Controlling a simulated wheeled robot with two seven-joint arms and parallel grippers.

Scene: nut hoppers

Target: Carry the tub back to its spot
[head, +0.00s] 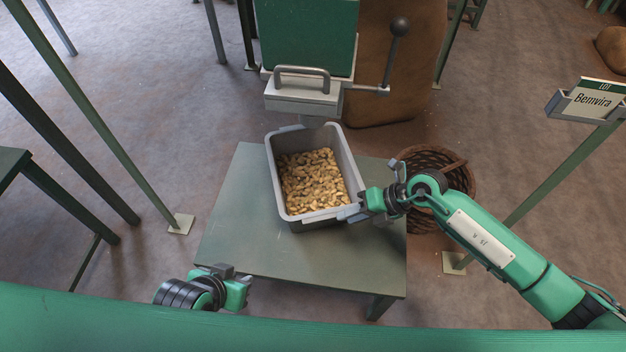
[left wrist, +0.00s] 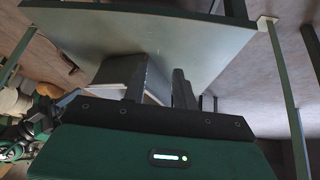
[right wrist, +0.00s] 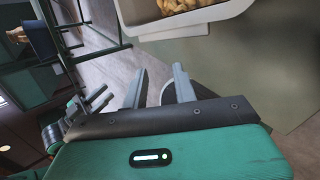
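The grey tub (head: 355,178), filled with tan nuts, stands upright on the green table (head: 240,240) below the hopper. It shows at the top of the right wrist view (right wrist: 200,17) and partly hidden behind the fingers in the left wrist view (left wrist: 112,72). My right gripper (head: 352,212) is by the tub's near right corner. Its fingers (right wrist: 160,82) are apart with nothing between them; in the head view I cannot tell if they touch the tub. My left gripper (head: 245,277) is low at the table's near left edge, its fingers (left wrist: 160,82) apart and empty.
A green hopper (head: 308,35) with a handled drawer (head: 303,93) and lever (head: 394,55) stands behind the tub. A wicker basket (head: 455,170) and a Bemvira sign (head: 592,100) are at the right. The table's left part is bare.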

